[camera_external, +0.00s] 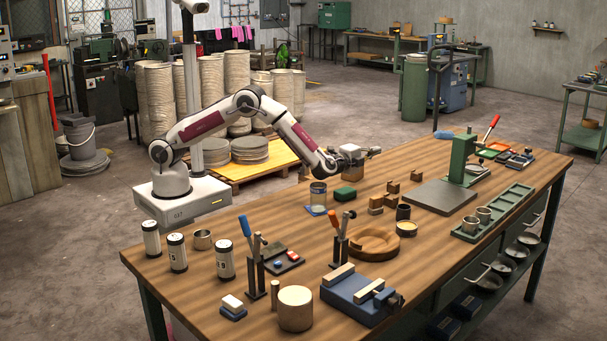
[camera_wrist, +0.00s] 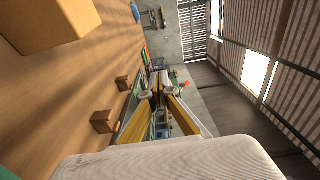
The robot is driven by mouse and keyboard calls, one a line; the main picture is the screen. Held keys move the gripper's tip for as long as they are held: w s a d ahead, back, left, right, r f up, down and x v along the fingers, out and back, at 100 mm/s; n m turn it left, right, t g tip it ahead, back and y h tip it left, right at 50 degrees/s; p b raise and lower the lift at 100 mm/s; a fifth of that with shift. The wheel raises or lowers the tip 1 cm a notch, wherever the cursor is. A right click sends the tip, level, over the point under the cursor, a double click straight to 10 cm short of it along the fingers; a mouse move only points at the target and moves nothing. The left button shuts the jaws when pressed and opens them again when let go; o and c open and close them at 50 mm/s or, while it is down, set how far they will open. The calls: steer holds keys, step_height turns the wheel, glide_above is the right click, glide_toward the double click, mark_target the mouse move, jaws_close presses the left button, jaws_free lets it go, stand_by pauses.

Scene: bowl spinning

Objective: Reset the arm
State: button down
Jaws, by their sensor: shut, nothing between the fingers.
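My arm reaches from its white base at the left over the back edge of the wooden workbench (camera_external: 225,285). My gripper (camera_external: 374,151) is held above the bench, pointing to the right. In the wrist view its yellowish fingers (camera_wrist: 158,85) come together at the tips, shut and empty. A metal can (camera_external: 318,194) and a green block (camera_external: 345,194) stand on the bench below the gripper. Small wooden blocks (camera_external: 392,187) sit to the right of them, apart from the gripper.
A round wooden bowl (camera_external: 373,243) lies mid-bench. A green press (camera_external: 463,160) stands on the right. Upright-handled tools (camera_external: 250,262), white canisters (camera_external: 177,252) and a blue vise (camera_external: 352,300) occupy the front and left. The air around the gripper looks clear.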

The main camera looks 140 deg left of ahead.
steer(key=w+d+r+m+t+h, duration=0.1)
steer(key=w+d+r+t+h, duration=0.2)
steer(key=w+d+r+t, duration=0.45)
steer(key=w+d+r+t+h, duration=0.2)
steer(key=w+d+r, duration=0.3)
steer(key=d, duration=0.5)
steer(key=s+d+r+m+t+h, duration=0.1)
steer(key=s+d+r+h, duration=0.2)
steer(key=d, duration=0.8)
steer(key=d+r+t+h, duration=0.1)
steer(key=d+r+h, duration=0.3)
steer(key=d, duration=0.6)
steer(key=s+d+f+g+h, duration=0.25)
steer(key=s+d+h, duration=0.35)
steer(key=s+d, duration=1)
steer(key=s+d+f+g, duration=0.1)
steer(key=s+f, duration=0.2)
steer(key=s, duration=0.4)
steer(key=s+d+f+n+g, duration=0.1)
steer(key=s+d+f+g, duration=0.1)
steer(key=s, duration=0.6)
steer(key=s+d+f+n+g, duration=0.1)
steer(key=s+f, duration=0.3)
steer(key=s, duration=0.3)
steer(key=shift+s+d, duration=0.3)
steer(key=shift+s, duration=0.1)
